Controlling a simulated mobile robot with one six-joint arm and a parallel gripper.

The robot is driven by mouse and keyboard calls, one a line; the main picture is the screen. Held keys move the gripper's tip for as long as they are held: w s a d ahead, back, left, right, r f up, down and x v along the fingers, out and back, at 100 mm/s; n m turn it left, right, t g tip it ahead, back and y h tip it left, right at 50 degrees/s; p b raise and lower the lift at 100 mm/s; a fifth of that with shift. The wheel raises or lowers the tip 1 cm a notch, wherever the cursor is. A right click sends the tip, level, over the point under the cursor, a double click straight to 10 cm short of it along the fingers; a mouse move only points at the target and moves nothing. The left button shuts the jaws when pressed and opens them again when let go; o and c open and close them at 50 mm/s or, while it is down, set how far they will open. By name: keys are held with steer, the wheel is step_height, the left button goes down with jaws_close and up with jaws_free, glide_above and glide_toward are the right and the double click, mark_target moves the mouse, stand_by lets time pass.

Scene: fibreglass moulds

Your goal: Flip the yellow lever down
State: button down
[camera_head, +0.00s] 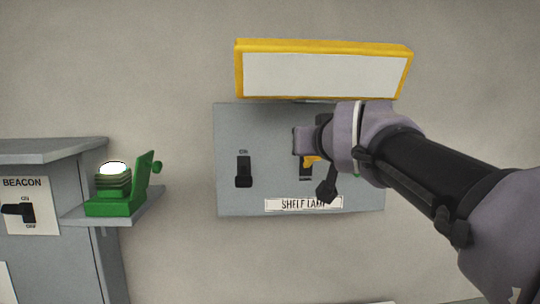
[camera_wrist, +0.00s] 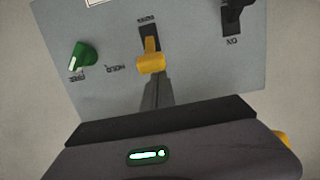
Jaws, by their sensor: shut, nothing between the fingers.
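The yellow lever (camera_wrist: 151,60) sits in a dark slot on the grey wall panel (camera_wrist: 195,75). Its handle lies toward the slot's upper end, with dark slot showing below it in the head view. There, only a bit of the yellow lever (camera_head: 312,160) shows beside my gripper (camera_head: 301,141). The wrist view is upside down. In it, the shut, empty fingers of my gripper (camera_wrist: 156,88) point at the handle from its upper side on the wall. The tips look very close to the handle; I cannot tell if they touch it.
A black switch (camera_head: 243,170) is left of the lever, and a green knob (camera_wrist: 83,54) is right of it, largely behind my arm in the head view. A yellow-framed sign (camera_head: 325,75) juts out above. A green lamp (camera_head: 115,190) stands on a shelf at left.

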mark_target(308, 161)
steer(key=f+t+b, duration=0.1)
steer(key=b, duration=0.3)
steer(key=s+f+t+b, duration=0.1)
steer(key=f+b, duration=0.1)
steer(key=b, duration=0.3)
steer(key=f+b, duration=0.2)
steer(key=b, duration=0.2)
steer(key=shift+s+t+b, duration=0.35)
steer(key=shift+s+t, duration=0.05)
steer(key=t+b, duration=0.1)
steer(key=b, duration=0.2)
steer(key=f+b, duration=0.1)
steer(key=b, duration=0.2)
steer(key=shift+s+t, duration=0.3)
steer(key=shift+t, duration=0.1)
steer(key=f+b, duration=0.1)
steer(key=b, duration=0.3)
steer(key=shift+s+f, duration=0.1)
steer(key=shift+f, duration=0.3)
